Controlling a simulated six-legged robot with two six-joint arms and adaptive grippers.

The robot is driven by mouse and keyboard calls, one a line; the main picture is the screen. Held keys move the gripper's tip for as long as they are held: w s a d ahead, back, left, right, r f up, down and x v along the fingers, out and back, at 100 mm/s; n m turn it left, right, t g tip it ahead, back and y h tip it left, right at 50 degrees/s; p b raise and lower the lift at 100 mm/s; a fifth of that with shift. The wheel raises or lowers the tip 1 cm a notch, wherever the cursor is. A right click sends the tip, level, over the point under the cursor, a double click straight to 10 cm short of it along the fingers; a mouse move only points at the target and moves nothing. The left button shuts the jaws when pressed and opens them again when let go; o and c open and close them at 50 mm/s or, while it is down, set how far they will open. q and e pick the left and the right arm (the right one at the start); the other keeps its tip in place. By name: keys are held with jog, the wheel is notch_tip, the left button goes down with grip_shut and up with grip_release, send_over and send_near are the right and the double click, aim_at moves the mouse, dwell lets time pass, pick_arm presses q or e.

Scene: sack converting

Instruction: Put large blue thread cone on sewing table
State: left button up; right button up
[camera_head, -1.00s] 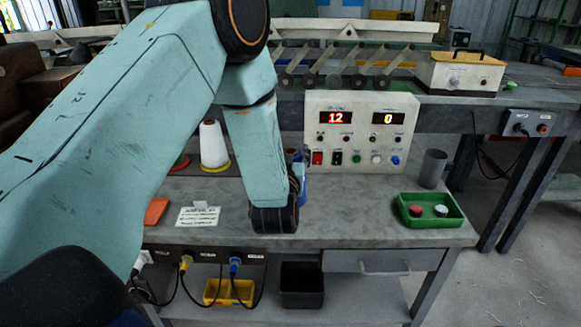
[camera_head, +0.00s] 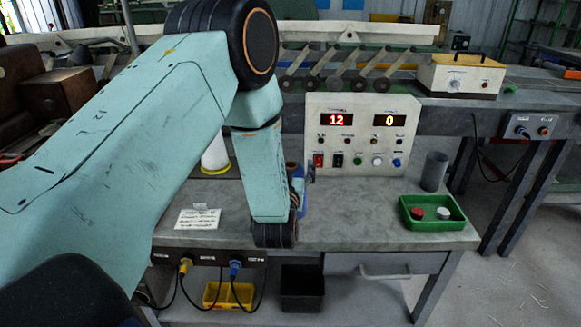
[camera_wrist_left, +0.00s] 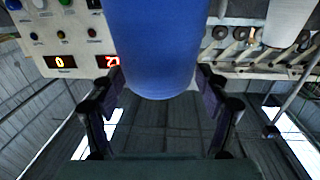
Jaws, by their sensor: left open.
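The large blue thread cone (camera_head: 301,196) stands on the grey table (camera_head: 350,225), mostly hidden behind my left arm in the head view. In the left wrist view the cone (camera_wrist_left: 155,45) is large and blue. My left gripper (camera_wrist_left: 160,78) is open, with one finger on each side of the cone's lower end in that picture. I cannot tell whether the fingers touch it. In the head view the fingers are hidden behind my forearm and wrist. My right gripper is not in view.
A control panel (camera_head: 361,135) with red digits stands behind the cone. A white cone (camera_head: 215,153) is partly hidden by my arm. A green tray (camera_head: 431,224) with two caps and a grey cup (camera_head: 434,170) are at right. A paper note (camera_head: 198,219) lies at left.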

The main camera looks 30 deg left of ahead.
pick_arm(q)
jog(key=v, duration=1.2)
jog(key=shift+s+d, duration=0.1)
jog(key=shift+s, duration=0.05)
jog(key=shift+c, duration=0.2)
